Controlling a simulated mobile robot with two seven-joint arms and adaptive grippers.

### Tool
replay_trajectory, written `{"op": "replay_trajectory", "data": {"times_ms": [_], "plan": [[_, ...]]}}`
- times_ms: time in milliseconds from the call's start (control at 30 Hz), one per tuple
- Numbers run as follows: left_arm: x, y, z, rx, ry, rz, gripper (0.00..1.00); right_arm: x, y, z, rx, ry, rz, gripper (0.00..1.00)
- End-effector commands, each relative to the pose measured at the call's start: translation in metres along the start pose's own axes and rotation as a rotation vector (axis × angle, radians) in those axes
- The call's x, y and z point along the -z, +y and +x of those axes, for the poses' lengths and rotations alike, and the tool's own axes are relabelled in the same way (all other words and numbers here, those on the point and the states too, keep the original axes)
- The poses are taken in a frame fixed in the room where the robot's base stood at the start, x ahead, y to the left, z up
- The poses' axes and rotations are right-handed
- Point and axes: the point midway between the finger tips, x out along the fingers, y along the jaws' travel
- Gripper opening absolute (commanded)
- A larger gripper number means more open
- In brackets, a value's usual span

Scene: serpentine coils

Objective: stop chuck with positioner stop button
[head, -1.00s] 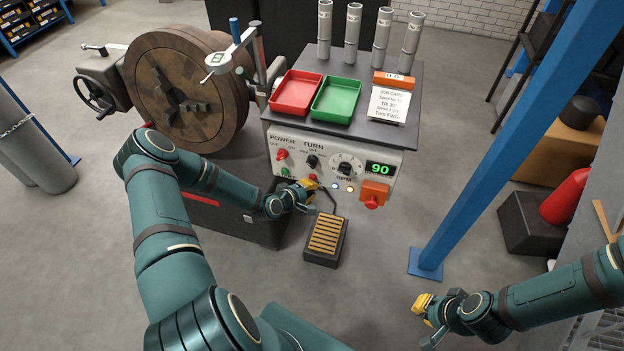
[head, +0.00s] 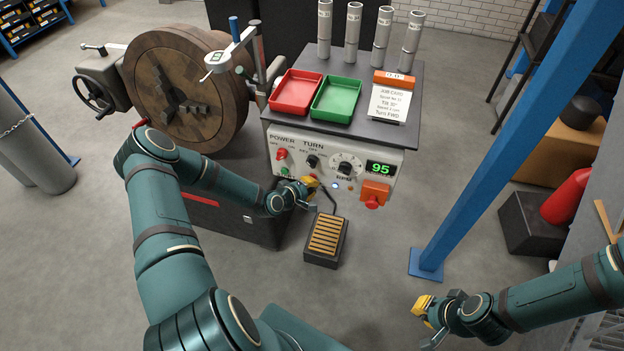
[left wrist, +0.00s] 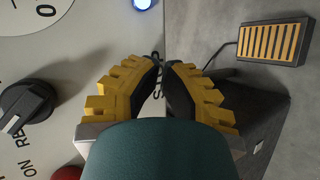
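The chuck (head: 180,90) is a big round faceplate with dark jaws at the left of the head view. The control panel (head: 330,155) carries knobs and a green display (head: 380,168) reading 95. My left gripper (head: 310,182) is at the panel's lower edge, its fingertips close together. In the left wrist view, the fingers (left wrist: 165,72) point at the panel's edge, and letters of a STOP label (left wrist: 156,78) show between them. The stop button is hidden behind the gripper; I cannot tell whether they touch. My right gripper (head: 424,312) is low at right, away from the panel.
A blue-white lit button (head: 335,186) and a red emergency button on an orange box (head: 373,196) are right of my left gripper. A foot pedal (head: 325,241) is on the floor below. A blue post (head: 500,150) stands at right. Red (head: 296,92) and green (head: 336,100) trays sit on top.

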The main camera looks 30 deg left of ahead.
Motion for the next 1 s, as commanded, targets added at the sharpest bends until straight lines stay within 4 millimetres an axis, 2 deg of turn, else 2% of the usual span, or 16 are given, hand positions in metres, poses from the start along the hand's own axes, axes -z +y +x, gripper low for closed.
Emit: {"op": "replay_trajectory", "data": {"times_ms": [333,700,1000], "plan": [[0.000,0.000,-0.001,-0.001,0.001,0.000,0.00,0.000,0.000,0.000,0.000,0.000,0.000,0.00],[-0.007,-0.007,-0.014,0.000,0.001,0.000,0.00,0.000,-0.001,-0.003,0.000,0.000,0.000,0.00],[-0.008,-0.008,-0.015,0.000,0.001,0.000,0.00,0.000,-0.001,-0.003,0.000,0.000,0.000,0.00]]}}
